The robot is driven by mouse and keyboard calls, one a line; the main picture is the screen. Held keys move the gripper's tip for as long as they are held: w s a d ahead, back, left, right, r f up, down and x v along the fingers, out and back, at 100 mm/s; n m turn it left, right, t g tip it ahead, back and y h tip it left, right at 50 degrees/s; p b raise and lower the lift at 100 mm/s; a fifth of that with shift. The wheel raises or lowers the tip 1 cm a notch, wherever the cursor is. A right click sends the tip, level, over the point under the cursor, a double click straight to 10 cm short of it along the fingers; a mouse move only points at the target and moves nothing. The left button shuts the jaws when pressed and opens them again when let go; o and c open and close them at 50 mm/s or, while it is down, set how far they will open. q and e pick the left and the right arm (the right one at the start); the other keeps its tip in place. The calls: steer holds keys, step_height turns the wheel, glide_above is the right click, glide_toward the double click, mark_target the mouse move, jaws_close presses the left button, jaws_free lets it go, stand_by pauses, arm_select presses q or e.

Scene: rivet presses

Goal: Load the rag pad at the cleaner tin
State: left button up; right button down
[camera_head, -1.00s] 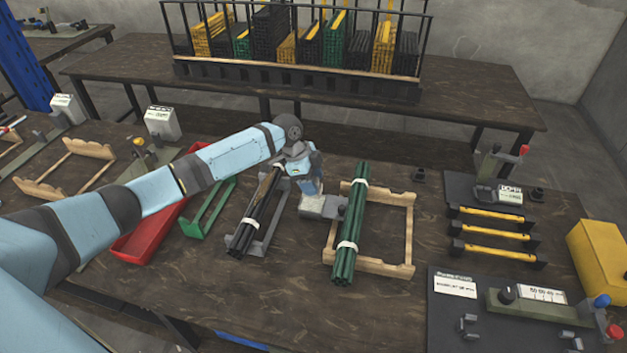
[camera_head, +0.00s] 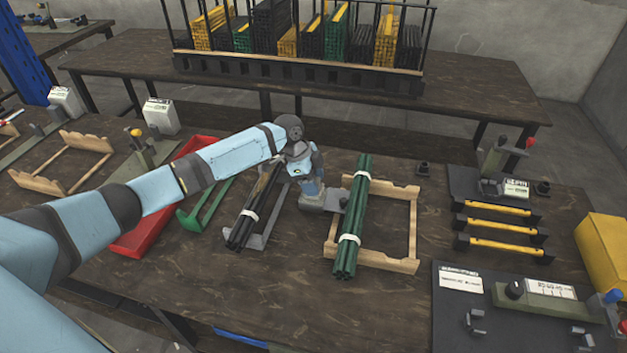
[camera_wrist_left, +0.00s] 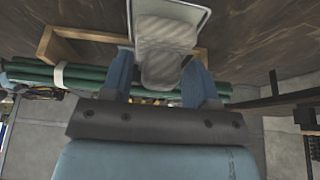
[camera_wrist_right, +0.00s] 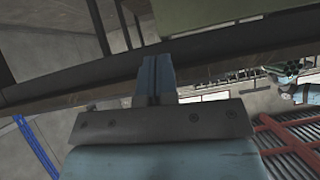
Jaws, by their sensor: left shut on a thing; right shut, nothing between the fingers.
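My left gripper (camera_head: 313,197) points down at the cleaner tin (camera_head: 310,207), which stands between the dark rod bundle and the green rod bundle. In the left wrist view its fingers (camera_wrist_left: 158,78) are shut on the rag pad (camera_wrist_left: 160,70), a grey ribbed pad. The pad is at the tin, whose pale rim (camera_wrist_left: 207,20) surrounds a similar grey ribbed surface. I cannot tell how firmly the pad touches that surface. My right gripper (camera_wrist_right: 155,78) shows only in its own wrist view, shut and empty, away from the tin.
Green rods (camera_head: 352,217) lie on a wooden cradle (camera_head: 412,232) right of the tin. Dark rods (camera_head: 250,210) rest on a grey stand to its left. A red tray (camera_head: 140,236) and green rack (camera_head: 195,220) lie further left. Fixtures with yellow bars (camera_head: 500,225) stand at right.

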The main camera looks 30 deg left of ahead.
arm_select(q)
steer(key=shift+f, duration=0.1)
arm_select(e)
steer(key=shift+d+f, duration=0.1)
steer(key=shift+d, duration=0.05)
arm_select(q)
steer(key=shift+f, duration=0.1)
arm_select(e)
steer(key=shift+w, duration=0.1)
arm_select(q)
steer(key=shift+f, duration=0.15)
arm_select(e)
steer(key=shift+w+r, duration=0.2)
steer(key=shift+r, duration=0.1)
arm_select(q)
steer(key=shift+f, duration=0.15)
arm_select(e)
steer(key=shift+a, duration=0.25)
steer(key=shift+f, duration=0.15)
steer(key=shift+s+d+f, duration=0.15)
steer(key=shift+s+d, duration=0.1)
steer(key=shift+s, duration=0.1)
steer(key=shift+w+r, duration=0.15)
steer(key=shift+r, duration=0.1)
steer(key=shift+w+a+r, duration=0.2)
steer(key=shift+w+r, duration=0.05)
steer(key=shift+r, duration=0.05)
